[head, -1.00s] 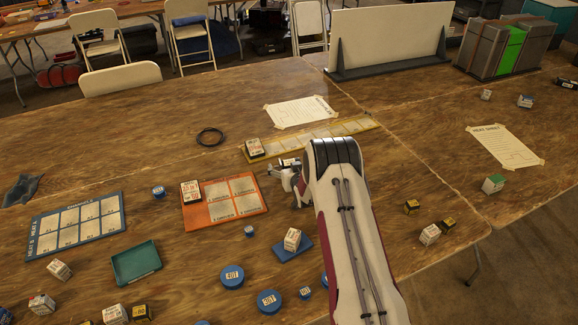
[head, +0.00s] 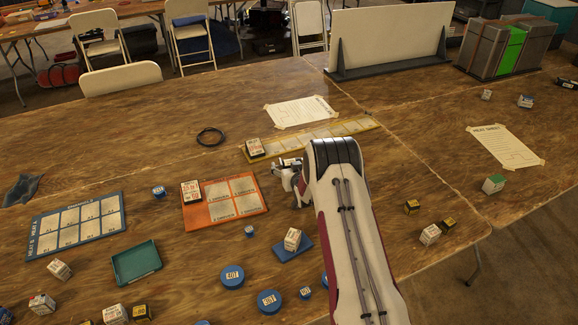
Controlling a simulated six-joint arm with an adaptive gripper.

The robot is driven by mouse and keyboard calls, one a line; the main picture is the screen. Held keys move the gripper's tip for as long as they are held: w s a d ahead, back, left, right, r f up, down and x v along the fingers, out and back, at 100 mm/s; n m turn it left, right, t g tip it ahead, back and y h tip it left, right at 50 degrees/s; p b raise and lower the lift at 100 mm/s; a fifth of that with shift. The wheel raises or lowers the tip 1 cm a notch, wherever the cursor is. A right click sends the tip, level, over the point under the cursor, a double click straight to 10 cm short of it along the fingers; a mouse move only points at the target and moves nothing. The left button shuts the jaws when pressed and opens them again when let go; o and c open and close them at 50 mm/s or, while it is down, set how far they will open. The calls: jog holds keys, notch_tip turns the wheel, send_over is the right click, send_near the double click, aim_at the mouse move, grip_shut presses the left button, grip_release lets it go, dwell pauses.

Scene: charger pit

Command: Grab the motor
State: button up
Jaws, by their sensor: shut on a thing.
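My gripper (head: 286,172) is at the middle of the table, just right of the orange board and below the yellow strip. It is shut on a small pale item with dark parts (head: 289,162), which I take to be the motor. My own arm hides much of the gripper and the area to its right. The item's lower side is hidden, so I cannot tell whether it touches the table.
An orange board (head: 240,207) holds one box at its upper left. A yellow strip (head: 340,131) lies behind the gripper. A blue pad (head: 287,252) with a box and several blue round pieces lie in front. A blue board (head: 72,239) and green tray (head: 134,270) are left.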

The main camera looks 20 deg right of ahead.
aim_at(289, 164)
jog(key=shift+r, duration=0.25)
jog(key=shift+r, duration=4.8)
